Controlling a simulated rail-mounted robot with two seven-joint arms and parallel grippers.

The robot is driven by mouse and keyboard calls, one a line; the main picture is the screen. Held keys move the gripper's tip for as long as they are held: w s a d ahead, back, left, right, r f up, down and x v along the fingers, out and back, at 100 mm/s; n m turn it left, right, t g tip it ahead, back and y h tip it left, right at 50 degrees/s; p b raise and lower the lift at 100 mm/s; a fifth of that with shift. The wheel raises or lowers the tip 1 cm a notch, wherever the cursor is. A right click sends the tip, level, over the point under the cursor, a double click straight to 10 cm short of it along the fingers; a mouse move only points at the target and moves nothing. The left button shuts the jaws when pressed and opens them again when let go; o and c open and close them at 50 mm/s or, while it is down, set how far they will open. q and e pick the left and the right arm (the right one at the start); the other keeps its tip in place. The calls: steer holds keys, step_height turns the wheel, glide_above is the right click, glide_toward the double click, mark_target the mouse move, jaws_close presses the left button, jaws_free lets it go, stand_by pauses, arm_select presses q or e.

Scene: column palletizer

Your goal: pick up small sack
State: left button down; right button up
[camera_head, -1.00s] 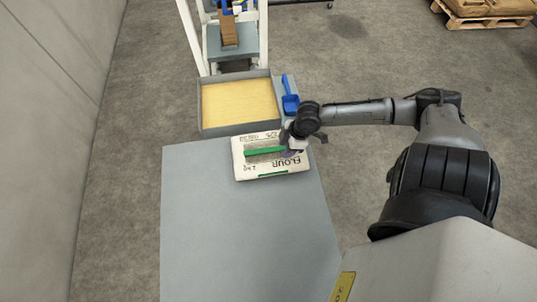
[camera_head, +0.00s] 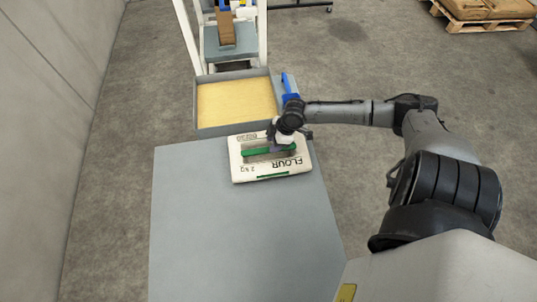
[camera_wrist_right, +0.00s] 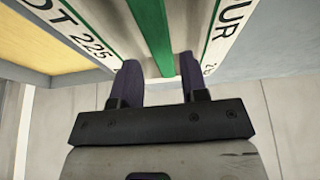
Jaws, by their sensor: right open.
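The small sack, white and printed FLOUR with green strips (camera_head: 245,171), lies flat at the far end of the grey table (camera_head: 230,235). My right gripper (camera_head: 283,142) is over the sack's far right part and hides some of it. In the right wrist view, the sack's printed face (camera_wrist_right: 205,30) fills the top. My right gripper's two dark fingers (camera_wrist_right: 160,82) are apart, with the raised green strip (camera_wrist_right: 153,38) running between them. Whether the fingers touch the sack I cannot tell. My left gripper is not in view.
A grey-rimmed tray of yellow material (camera_head: 198,105) stands just beyond the table. A blue scoop (camera_head: 288,84) is at its right side. A white-framed stand (camera_head: 187,35) is behind it. The near part of the table is clear.

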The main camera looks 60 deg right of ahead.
mark_target(251, 158)
steer(key=shift+w+a+f, duration=0.1)
steer(key=shift+f, duration=0.3)
steer(key=shift+b+x, duration=0.8)
steer(key=shift+x, duration=1.5)
steer(key=shift+c, duration=0.3)
steer(key=c, duration=0.6)
jaws_close()
steer(key=shift+w+r, duration=0.1)
steer(key=shift+r, duration=0.1)
